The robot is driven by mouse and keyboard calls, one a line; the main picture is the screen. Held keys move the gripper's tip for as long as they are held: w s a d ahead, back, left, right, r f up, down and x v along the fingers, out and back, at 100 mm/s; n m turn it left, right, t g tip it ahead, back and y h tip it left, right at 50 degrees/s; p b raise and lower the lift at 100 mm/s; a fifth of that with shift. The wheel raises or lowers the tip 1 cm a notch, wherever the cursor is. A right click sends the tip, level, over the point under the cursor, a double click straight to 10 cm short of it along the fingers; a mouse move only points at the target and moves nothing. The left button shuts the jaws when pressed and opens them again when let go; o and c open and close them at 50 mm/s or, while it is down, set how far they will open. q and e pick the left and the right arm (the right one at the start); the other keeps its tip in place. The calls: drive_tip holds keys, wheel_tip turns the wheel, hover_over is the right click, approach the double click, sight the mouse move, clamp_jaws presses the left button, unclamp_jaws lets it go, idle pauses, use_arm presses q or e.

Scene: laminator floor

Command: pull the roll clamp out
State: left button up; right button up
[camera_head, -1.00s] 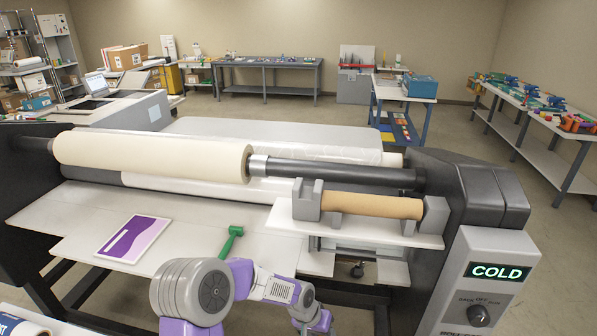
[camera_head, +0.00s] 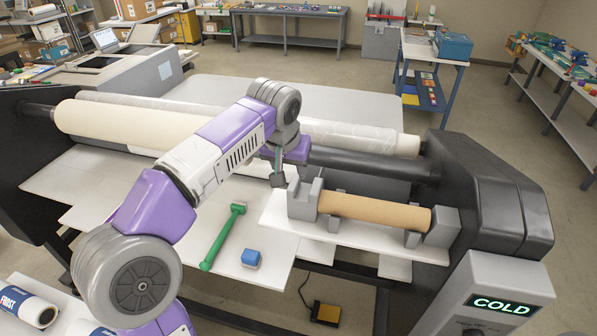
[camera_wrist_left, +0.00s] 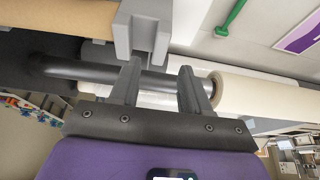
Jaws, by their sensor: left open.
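My left gripper (camera_head: 278,180) hangs over the dark roller shaft (camera_head: 370,165), right of the end of the cream roll (camera_head: 95,120). In the left wrist view the gripper (camera_wrist_left: 161,68) is open, its two fingers either side of a stretch of the shaft (camera_wrist_left: 85,72). The right-hand finger is close to the end of the cream roll (camera_wrist_left: 255,90). The roll clamp, the collar at that roll end, is hidden by my arm in the head view. The left wrist view shows only a sliver of it beside the finger, too little to judge contact. My right gripper is out of view.
A brown tube (camera_head: 375,210) lies in grey cradles on a white shelf (camera_head: 320,228) in front of the shaft. The control box (camera_head: 500,290) reads COLD.

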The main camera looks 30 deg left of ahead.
sight(294, 182)
use_arm(q)
drive_tip(key=x, duration=0.6)
drive_tip(key=shift+s+f, duration=0.1)
drive_tip(key=shift+c, duration=0.5)
clamp_jaws()
